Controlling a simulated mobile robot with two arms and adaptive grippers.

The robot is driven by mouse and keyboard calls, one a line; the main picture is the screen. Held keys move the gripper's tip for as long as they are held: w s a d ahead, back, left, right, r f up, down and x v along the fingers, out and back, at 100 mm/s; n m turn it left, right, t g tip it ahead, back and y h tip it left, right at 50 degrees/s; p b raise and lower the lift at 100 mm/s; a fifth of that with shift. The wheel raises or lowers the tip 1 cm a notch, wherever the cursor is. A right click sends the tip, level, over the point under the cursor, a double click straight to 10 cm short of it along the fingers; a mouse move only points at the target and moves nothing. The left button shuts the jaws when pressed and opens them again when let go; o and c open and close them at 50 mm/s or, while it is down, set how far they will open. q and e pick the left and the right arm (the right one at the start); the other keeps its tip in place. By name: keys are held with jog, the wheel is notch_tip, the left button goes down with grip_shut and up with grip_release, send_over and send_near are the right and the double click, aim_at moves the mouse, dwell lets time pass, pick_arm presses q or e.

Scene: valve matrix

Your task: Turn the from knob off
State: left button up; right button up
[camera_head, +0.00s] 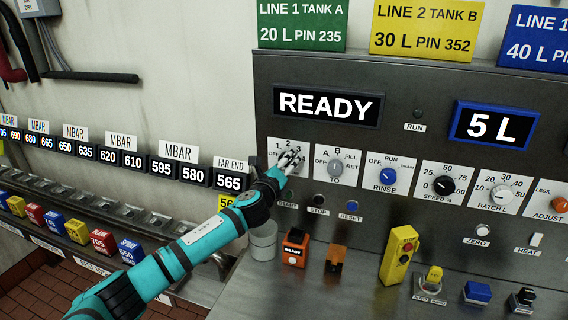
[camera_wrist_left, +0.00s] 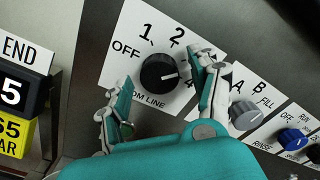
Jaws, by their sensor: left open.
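The from knob (camera_wrist_left: 159,72) is a round black dial on a white card (camera_head: 275,147) at the left end of the panel. My left gripper (camera_head: 290,160) is in front of this card and hides the knob in the head view. In the left wrist view the left gripper (camera_wrist_left: 155,80) is open, one finger at the card's lower left and one right of the knob, with gaps to the knob. The finger covers part of the scale. My right gripper is out of view.
The grey TO knob (camera_head: 335,167) is close to the right of my gripper, then the blue RINSE knob (camera_head: 388,176). START, STOP and RESET buttons (camera_head: 318,200) sit below. An orange box (camera_head: 295,246) and a yellow pendant (camera_head: 399,255) stand on the ledge.

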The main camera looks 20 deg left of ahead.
pick_arm(q)
jog(key=c, duration=1.1)
jog(key=shift+c, duration=0.2)
jog(key=shift+f+n, duration=0.1)
jog(key=shift+n, duration=13.3)
